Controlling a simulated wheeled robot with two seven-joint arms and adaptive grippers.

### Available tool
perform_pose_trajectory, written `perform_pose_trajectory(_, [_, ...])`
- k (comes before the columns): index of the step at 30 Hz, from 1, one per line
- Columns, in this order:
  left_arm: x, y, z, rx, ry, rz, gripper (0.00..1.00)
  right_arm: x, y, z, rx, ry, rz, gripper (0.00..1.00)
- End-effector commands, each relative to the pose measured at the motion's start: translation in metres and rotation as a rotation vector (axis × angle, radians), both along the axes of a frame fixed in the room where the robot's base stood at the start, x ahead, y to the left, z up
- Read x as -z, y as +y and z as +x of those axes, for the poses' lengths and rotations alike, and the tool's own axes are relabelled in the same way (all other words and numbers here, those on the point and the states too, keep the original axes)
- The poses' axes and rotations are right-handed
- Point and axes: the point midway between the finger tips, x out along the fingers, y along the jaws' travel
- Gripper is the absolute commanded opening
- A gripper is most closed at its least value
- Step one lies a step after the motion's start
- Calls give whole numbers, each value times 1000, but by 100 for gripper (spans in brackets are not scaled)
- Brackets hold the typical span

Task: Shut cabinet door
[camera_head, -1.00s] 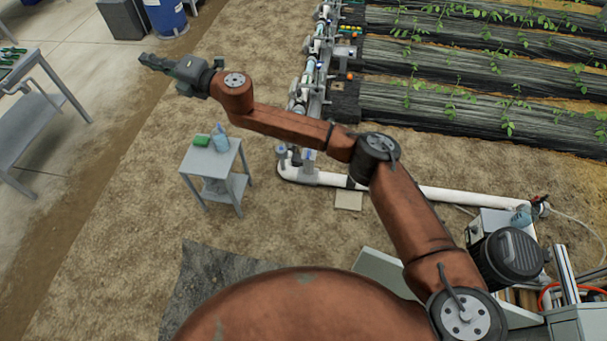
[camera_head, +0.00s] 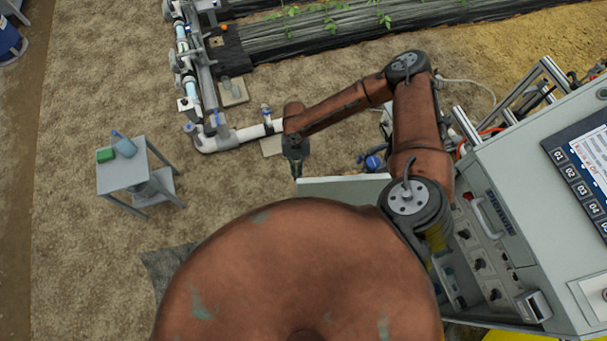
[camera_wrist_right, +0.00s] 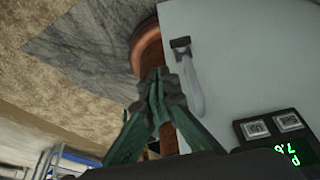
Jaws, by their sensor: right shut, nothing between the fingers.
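The cabinet (camera_head: 530,190) is a grey box at the right of the head view. Its door (camera_head: 345,185) shows as a pale panel sticking out to the left from behind my arm, so it stands open. My right gripper (camera_head: 297,174) points down at the door's free left end. In the right wrist view, its green fingers (camera_wrist_right: 156,95) are together and empty, close to the door's grey face (camera_wrist_right: 240,60), which bears a lever handle (camera_wrist_right: 188,75). I cannot tell whether they touch the door. The hinge side is hidden by my arm. My left gripper is out of view.
A small side table (camera_head: 125,178) with a green block and a bottle stands at the left. A white pipe (camera_head: 240,135) runs behind my right gripper. A dark mat (camera_head: 165,265) lies on the soil. Open ground lies between table and door.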

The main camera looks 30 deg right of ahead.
Motion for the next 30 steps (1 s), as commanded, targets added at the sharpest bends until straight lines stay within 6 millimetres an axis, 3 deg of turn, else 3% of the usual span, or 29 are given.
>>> perform_pose_trajectory(3, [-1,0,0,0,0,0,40,3,-5,-18,-10,40,2,0])
perform_pose_trajectory(8, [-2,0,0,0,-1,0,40,22,-2,-25,-12,44,1,0])
perform_pose_trajectory(20, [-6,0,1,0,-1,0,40,96,13,-51,-12,41,0,0])
perform_pose_trajectory(24, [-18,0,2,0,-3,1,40,91,23,-70,-12,40,1,0])
perform_pose_trajectory(30, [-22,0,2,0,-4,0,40,92,30,-82,-10,38,1,0])
